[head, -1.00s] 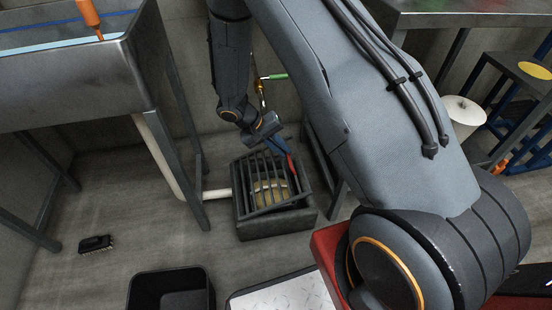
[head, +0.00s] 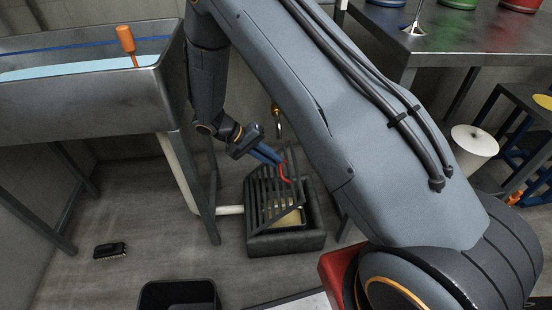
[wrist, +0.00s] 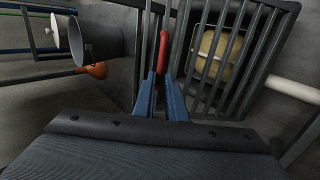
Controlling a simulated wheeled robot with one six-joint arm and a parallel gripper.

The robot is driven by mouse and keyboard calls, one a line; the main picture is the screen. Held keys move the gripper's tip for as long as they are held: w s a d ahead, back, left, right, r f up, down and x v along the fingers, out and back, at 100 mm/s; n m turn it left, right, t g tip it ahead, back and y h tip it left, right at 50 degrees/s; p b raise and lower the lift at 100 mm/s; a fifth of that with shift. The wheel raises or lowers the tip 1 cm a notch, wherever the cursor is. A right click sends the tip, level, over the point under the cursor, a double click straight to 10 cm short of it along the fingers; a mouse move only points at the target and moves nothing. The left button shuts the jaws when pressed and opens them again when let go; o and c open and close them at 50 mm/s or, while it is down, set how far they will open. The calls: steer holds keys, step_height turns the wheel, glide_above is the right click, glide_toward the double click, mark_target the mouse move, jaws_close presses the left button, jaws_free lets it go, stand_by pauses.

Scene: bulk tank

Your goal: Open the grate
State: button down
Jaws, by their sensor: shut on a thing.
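The dark barred grate (head: 263,200) is tilted up over a dark drain box (head: 287,243) on the floor, its right side raised and an opening showing beneath. Its red handle (head: 285,175) is at the raised side. My gripper (head: 277,162), with blue fingers, is shut on the red handle. In the wrist view the red handle (wrist: 163,50) stands between the fingertips of my gripper (wrist: 162,78), and the grate bars (wrist: 232,50) are to the right. A tan thing (head: 288,214) lies inside the box, partly hidden by the bars.
A steel tank (head: 90,100) stands at left, its leg close to the box. A white pipe (head: 230,210) runs into the box's left side. A brush (head: 110,250) and a black bin (head: 150,292) are on the floor. A steel table (head: 470,50) is at upper right.

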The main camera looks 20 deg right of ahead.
steer(key=shift+s+a+f, duration=0.1)
steer(key=shift+a+f, duration=0.3)
steer(key=shift+f, duration=0.1)
steer(key=c, duration=1.8)
jaws_free()
steer(key=shift+a, duration=0.15)
steer(key=shift+c, duration=0.2)
steer(key=shift+d, duration=0.2)
steer(key=shift+d+r, duration=0.15)
step_height(320, 180, up, 10)
steer(key=p, duration=0.2)
steer(key=shift+p, duration=0.4)
